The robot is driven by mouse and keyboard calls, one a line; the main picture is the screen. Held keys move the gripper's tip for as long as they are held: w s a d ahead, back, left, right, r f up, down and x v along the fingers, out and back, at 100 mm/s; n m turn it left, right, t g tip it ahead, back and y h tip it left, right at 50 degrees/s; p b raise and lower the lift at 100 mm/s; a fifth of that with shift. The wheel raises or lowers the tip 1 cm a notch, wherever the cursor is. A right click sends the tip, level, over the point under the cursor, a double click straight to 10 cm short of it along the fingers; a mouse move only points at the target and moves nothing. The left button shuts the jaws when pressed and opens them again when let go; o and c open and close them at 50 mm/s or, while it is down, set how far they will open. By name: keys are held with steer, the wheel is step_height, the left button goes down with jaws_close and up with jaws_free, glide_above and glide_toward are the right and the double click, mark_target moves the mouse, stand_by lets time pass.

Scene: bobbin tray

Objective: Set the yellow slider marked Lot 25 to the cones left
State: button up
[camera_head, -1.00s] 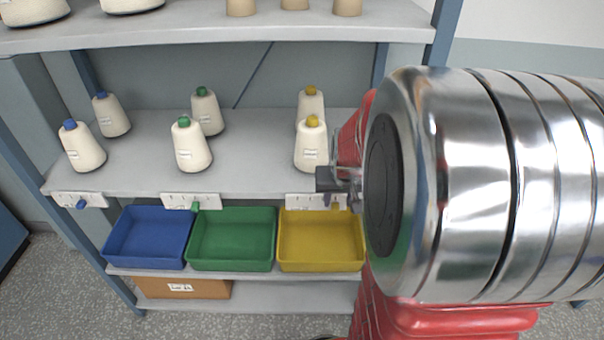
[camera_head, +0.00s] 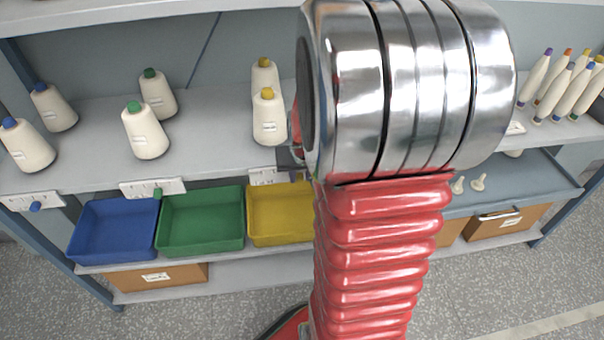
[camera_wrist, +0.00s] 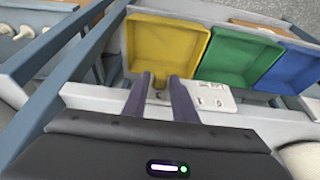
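The yellow slider sits at the white marked plate (camera_head: 265,176) on the shelf's front edge, above the yellow bin (camera_head: 278,214). In the wrist view a small brownish-yellow knob, probably this slider (camera_wrist: 160,84), shows between my fingertips. My gripper (camera_wrist: 160,79) has its two fingers apart, one on each side of the knob; I cannot tell whether they touch it. The marked plate (camera_wrist: 214,97) lies beside the fingers in the wrist view; its lettering is too small to read. In the head view my arm hides most of my gripper. Two yellow-capped cones (camera_head: 270,118) stand on the shelf above.
Blue (camera_head: 114,228) and green (camera_head: 201,219) bins stand beside the yellow one. Their plates carry a blue slider (camera_head: 35,206) and a green slider (camera_head: 158,193). Green-capped (camera_head: 146,132) and blue-capped (camera_head: 27,146) cones stand on the shelf. Slim bobbins (camera_head: 572,91) stand at right.

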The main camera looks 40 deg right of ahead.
jaws_close()
